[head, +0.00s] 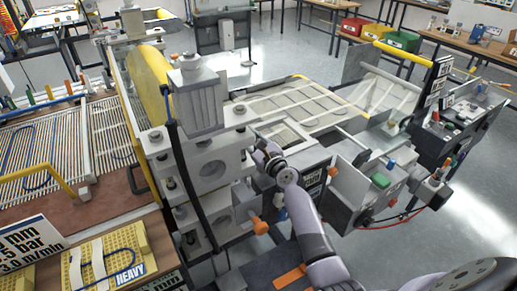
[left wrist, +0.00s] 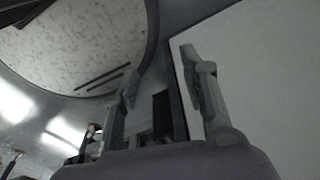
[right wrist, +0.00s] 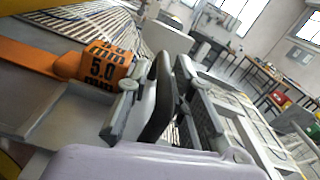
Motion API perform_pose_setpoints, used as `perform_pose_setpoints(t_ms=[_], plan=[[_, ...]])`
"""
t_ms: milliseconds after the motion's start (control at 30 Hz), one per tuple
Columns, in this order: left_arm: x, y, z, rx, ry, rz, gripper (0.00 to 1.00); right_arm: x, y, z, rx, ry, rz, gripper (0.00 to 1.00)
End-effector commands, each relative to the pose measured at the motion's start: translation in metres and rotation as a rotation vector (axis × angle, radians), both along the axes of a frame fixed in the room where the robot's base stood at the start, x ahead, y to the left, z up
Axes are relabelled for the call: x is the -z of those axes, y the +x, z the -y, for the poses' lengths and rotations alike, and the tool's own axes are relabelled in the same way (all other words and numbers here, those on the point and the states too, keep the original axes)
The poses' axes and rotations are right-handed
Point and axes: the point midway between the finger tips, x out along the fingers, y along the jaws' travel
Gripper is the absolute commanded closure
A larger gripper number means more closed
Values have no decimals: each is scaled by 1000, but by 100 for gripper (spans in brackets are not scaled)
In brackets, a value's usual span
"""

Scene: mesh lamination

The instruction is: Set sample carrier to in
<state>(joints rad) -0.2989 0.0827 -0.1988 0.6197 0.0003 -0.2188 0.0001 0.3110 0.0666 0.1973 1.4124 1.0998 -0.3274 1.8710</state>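My right gripper (head: 268,155) is at the middle of the machine, beside a pale frame-like part (head: 285,132). I cannot tell for sure which part is the sample carrier. In the right wrist view the fingers of my right gripper (right wrist: 160,88) stand on either side of a dark, curved upright piece (right wrist: 158,105). The piece nearly fills the gap; whether both fingers press on it is unclear. My left gripper is outside the head view. In the left wrist view my left gripper (left wrist: 162,85) has its fingers apart with nothing seen between them.
An orange block marked 5.0 mm (right wrist: 105,68) is close left of my right gripper. The machine's grey side plates (head: 205,165) rise left of it. A pale panel (left wrist: 265,80) lies beside my left gripper.

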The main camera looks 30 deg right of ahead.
Motion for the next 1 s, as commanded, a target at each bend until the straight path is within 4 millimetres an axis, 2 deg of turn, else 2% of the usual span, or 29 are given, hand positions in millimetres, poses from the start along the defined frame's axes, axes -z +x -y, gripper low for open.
perform_pose_setpoints(t_ms=[300,500,667,1000], plan=[[0,-1,2,1,-3,-2,60,5,-69,6,2,1,-8,79],[0,-1,2,1,-3,-2,60,5,-98,8,0,1,-9,79],[0,-1,2,1,-3,-2,60,5,-107,9,0,1,-8,79],[0,-1,3,1,-3,-2,60,5,-108,9,0,1,-8,79]])
